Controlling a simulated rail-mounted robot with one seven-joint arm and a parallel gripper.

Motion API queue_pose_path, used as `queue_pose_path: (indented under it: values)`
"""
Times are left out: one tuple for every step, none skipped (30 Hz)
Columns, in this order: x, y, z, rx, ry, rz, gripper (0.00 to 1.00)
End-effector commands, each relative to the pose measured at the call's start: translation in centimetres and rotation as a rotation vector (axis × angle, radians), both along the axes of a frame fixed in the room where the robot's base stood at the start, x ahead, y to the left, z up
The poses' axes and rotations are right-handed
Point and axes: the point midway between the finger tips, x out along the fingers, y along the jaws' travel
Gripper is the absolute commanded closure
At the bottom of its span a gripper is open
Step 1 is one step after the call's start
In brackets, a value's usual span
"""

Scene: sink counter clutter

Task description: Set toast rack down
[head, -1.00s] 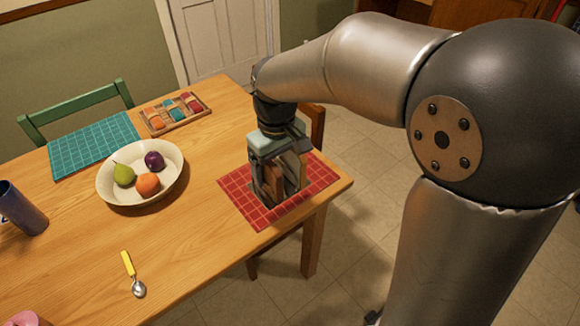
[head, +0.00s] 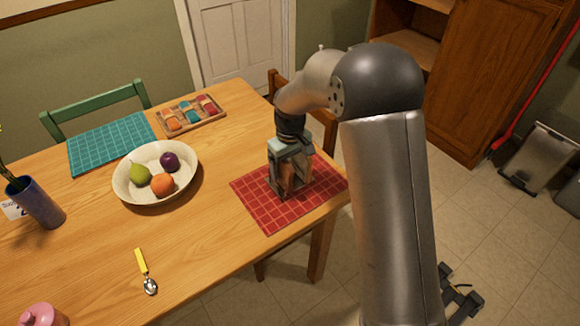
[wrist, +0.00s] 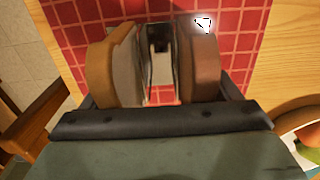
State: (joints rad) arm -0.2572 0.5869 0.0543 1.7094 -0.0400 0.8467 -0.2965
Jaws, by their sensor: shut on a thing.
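The toast rack (head: 287,180) is a small metal rack with brown toast slices in it. It is upright over the middle of the red checked placemat (head: 268,219), at the table's right end. My gripper (head: 291,160) points down from above and is shut on the rack. In the wrist view the rack (wrist: 160,65) shows brown slices on both sides and grey metal between them, with red mat tiles around it. The rack's underside is hidden, so I cannot tell whether it touches the mat.
A cream bowl (head: 126,190) of fruit stands left of the mat. A wooden tray (head: 164,127) with coloured pieces lies behind. A yellow-handled spoon (head: 144,268) lies in front, a blue vase (head: 38,203) at left. Chairs stand behind the table. Bare wood separates the bowl and mat.

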Motion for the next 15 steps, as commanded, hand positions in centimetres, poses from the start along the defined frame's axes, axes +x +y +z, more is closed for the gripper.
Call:
queue_pose_path:
  values:
    - [-0.05,0.01,-0.75,-0.001,0.002,0.0,0.49]
    - [-0.06,0.01,-1.03,-0.001,0.002,0.0,0.49]
    - [-0.03,0.01,-1.22,0.0,0.0,0.0,0.49]
    - [-0.01,0.02,-1.26,0.0,-0.001,0.0,0.49]
    - [0.01,0.02,-1.25,0.0,-0.002,0.0,0.49]
    - [0.01,0.02,-1.22,0.0,-0.002,0.0,0.49]
    - [0.01,0.02,-1.21,0.0,-0.002,0.0,0.49]
    - [0.0,0.01,-1.21,0.0,-0.002,0.0,0.49]
    - [0.0,0.01,-1.22,0.0,-0.002,0.0,0.49]
    - [0.0,0.02,-1.25,0.0,-0.002,0.0,0.49]
    - [0.0,0.02,-1.33,0.0,-0.002,0.0,0.49]
    - [-0.01,0.02,-1.47,0.0,-0.002,0.0,0.49]
    - [-0.01,0.02,-1.59,0.0,-0.002,0.0,0.49]
    - [-0.01,0.02,-1.69,0.0,-0.002,0.0,0.49]
    - [-0.04,0.01,-1.69,0.001,-0.001,0.0,0.11]
